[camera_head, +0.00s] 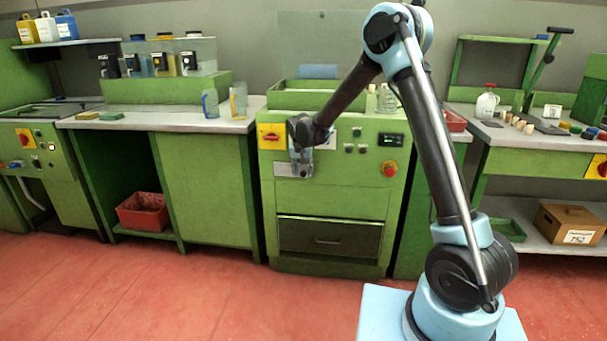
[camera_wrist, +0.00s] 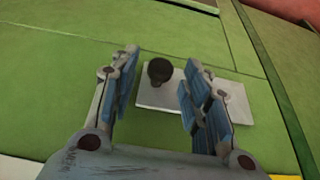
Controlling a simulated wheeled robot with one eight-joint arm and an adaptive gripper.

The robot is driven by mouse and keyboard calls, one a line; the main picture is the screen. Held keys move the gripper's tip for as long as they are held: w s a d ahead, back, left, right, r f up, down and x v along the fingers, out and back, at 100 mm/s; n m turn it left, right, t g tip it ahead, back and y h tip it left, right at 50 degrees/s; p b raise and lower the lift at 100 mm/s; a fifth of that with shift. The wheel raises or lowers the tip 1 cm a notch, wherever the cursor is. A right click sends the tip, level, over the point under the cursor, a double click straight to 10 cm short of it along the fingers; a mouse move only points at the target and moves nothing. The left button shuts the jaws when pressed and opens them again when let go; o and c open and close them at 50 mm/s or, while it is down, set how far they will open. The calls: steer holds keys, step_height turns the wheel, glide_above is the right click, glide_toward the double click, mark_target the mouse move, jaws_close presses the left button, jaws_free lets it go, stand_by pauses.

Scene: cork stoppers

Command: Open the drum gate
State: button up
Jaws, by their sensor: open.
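My gripper (camera_head: 301,170) is in front of the upper left of the green machine (camera_head: 345,195) in the head view. In the wrist view my gripper (camera_wrist: 163,60) is open, with blue-padded fingers spread left and right. A dark round knob (camera_wrist: 160,71) shows between the fingertips, in front of a pale plate (camera_wrist: 153,96) on the green panel. I cannot tell whether either finger touches it. The plate also shows beside the gripper in the head view (camera_head: 279,169), where the gripper hides the knob. Which part is the drum gate is not clear.
A red switch on a yellow plate (camera_head: 270,136) lies just above left of my gripper. A red stop button (camera_head: 389,169) is on the machine's right. A closed dark drawer (camera_head: 330,237) is below. A bench with cups (camera_head: 210,104) stands left. The red floor in front is clear.

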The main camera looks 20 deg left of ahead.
steer(key=shift+w+f, duration=0.25)
steer(key=shift+f, duration=0.35)
steer(key=shift+c, duration=0.3)
jaws_close()
steer(key=d, duration=0.5)
steer(key=w+d, duration=0.1)
steer(key=d, duration=0.2)
steer(key=shift+d, duration=0.35)
steer(key=shift+o, duration=0.3)
jaws_free()
steer(key=shift+r, duration=0.1)
steer(key=v, duration=1.1)
steer(key=shift+r, duration=0.3)
